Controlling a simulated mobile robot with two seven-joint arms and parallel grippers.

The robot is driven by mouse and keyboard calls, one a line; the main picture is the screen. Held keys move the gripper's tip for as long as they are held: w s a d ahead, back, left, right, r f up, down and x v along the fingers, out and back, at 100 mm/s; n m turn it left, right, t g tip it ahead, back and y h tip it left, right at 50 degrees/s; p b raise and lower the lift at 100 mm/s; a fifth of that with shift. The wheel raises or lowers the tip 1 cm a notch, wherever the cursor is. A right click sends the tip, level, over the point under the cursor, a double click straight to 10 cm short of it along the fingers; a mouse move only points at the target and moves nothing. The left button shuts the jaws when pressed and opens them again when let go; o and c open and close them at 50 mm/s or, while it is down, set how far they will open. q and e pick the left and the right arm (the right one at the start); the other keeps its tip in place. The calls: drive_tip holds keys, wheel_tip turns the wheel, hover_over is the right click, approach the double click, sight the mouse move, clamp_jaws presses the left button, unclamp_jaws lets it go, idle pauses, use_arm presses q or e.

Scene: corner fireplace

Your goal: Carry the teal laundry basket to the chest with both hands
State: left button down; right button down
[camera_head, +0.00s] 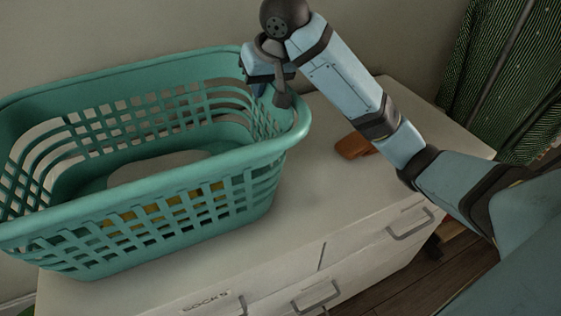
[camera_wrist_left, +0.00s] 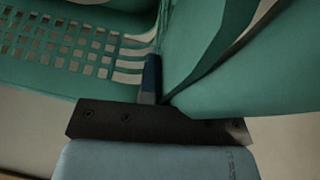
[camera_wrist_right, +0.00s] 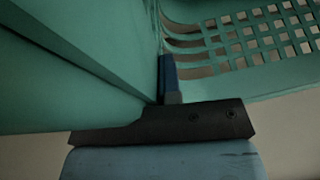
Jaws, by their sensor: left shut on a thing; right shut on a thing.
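The teal laundry basket (camera_head: 200,165) is over the left part of the white chest's top (camera_head: 325,185), roughly level. I cannot tell whether its bottom touches the top. My right gripper (camera_head: 270,92) is shut on the rim at the basket's right end; the right wrist view shows its blue finger (camera_wrist_right: 168,78) against the teal wall. My left gripper (camera_wrist_left: 151,78) is shut on the basket's other end in the left wrist view; it is outside the head view. Something yellow (camera_head: 160,212) shows through the basket's front slats, and something pale lies inside.
An orange-brown object (camera_head: 353,146) lies on the chest top, right of the basket. The chest front has drawers with metal handles (camera_head: 316,297) and a "SOCKS" label (camera_head: 207,302). A dark green patterned curtain (camera_head: 490,60) hangs at the right. A wall stands close behind.

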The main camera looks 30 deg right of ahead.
use_arm(q)
drive_tip(key=shift+f, duration=0.4)
use_arm(e)
drive_tip(key=shift+f, duration=0.4)
use_arm(q)
drive_tip(key=c, duration=1.3)
unclamp_jaws()
drive_tip(key=shift+r, duration=0.15)
use_arm(e)
drive_tip(key=c, duration=1.3)
unclamp_jaws()
drive_tip(key=shift+r, duration=0.1)
drive_tip(key=shift+s+r, duration=0.1)
use_arm(q)
drive_tip(key=v, duration=1.2)
use_arm(e)
drive_tip(key=v, duration=1.2)
